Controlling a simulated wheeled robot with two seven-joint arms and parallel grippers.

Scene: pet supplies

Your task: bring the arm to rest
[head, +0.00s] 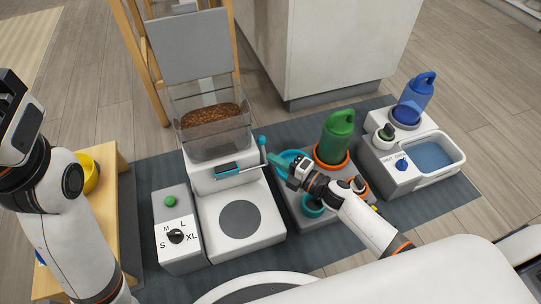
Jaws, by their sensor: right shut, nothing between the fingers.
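My right arm reaches in from the lower right over the grey station with the coloured rings. Its gripper (275,159) is shut and empty, close to the teal ball-ended lever (263,141) of the food dispenser and beside a teal ring (291,157). I cannot tell whether it touches either. My left arm (62,205) stands folded up at the left edge; its gripper fingers do not show.
The food dispenser (240,190) has a clear bin of brown kibble (211,115). A dial box (177,234) stands left. A green bottle (338,137) stands in an orange ring. A water station (430,158) with a blue bottle (416,93) is right. A yellow bowl (90,173) sits on a wooden table.

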